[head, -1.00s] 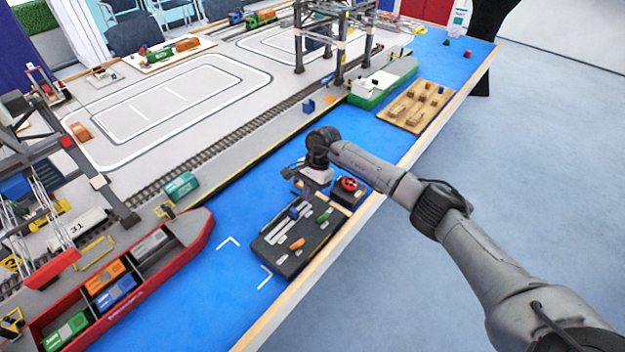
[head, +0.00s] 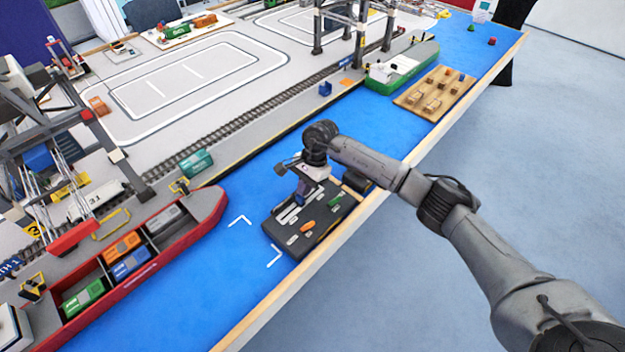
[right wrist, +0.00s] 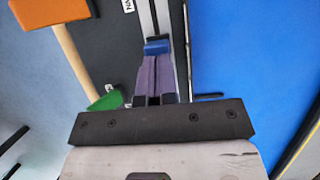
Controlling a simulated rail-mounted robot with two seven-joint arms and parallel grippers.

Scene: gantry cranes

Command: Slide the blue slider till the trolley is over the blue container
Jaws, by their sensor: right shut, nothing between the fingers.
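My right gripper (head: 303,198) points down at the dark control panel (head: 318,232), its fingers shut and empty. In the right wrist view the blue slider (right wrist: 157,46) shows just beyond the purple fingertips (right wrist: 155,92), over a pale slot; I cannot tell whether they touch. In the head view the gripper hides this slider. The blue container (head: 131,263) lies in the red ship (head: 207,207), beside an orange container (head: 122,246). A red spreader (head: 73,237) hangs on white cables from the left crane (head: 42,142), left of the blue container. My left gripper is out of view.
An orange slider (head: 307,227) and a green slider (head: 335,200) stand on the same panel; their handles (right wrist: 50,12) and (right wrist: 107,100) show close by in the wrist view. A wooden tray (head: 436,92) and a green ship (head: 402,65) lie farther back.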

